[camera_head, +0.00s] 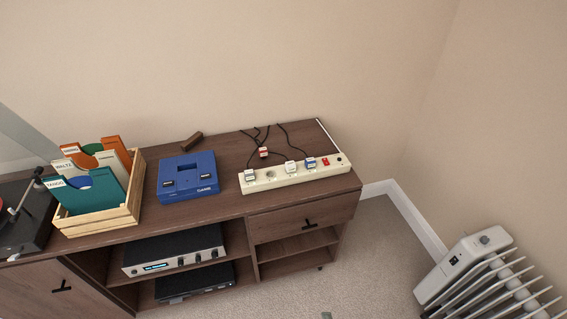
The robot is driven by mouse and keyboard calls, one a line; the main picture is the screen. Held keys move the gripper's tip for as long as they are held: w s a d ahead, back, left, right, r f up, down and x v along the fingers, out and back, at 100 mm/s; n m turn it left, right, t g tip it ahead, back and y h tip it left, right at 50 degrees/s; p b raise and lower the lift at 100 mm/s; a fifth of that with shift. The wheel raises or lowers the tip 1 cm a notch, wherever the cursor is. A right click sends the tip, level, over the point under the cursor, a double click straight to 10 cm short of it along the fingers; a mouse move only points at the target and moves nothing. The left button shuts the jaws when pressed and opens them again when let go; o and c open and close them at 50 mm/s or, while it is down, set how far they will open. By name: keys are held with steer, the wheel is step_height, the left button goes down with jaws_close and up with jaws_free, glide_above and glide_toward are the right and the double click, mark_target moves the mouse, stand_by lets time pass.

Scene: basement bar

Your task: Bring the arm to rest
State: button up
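My gripper and arm do not show clearly in the head view. A small grey-green bit is cut off by the bottom edge, and I cannot tell what it is. A cream power strip (296,178) lies on the right part of the wooden cabinet top (225,150). A white plug (250,175), another white plug (291,167) and a blue-marked plug (310,163) sit on the strip. One socket (270,175) between the white plugs is empty. A red-marked plug (263,152) lies behind the strip on its dark cord. A red switch (326,162) is at the strip's right end.
A blue case (188,177), a dark wooden block (192,141), a crate of records (101,219) and a turntable (30,225) stand on the cabinet. Audio units (173,251) sit on shelves below. A white radiator (470,262) stands right; carpet (375,255) between is clear.

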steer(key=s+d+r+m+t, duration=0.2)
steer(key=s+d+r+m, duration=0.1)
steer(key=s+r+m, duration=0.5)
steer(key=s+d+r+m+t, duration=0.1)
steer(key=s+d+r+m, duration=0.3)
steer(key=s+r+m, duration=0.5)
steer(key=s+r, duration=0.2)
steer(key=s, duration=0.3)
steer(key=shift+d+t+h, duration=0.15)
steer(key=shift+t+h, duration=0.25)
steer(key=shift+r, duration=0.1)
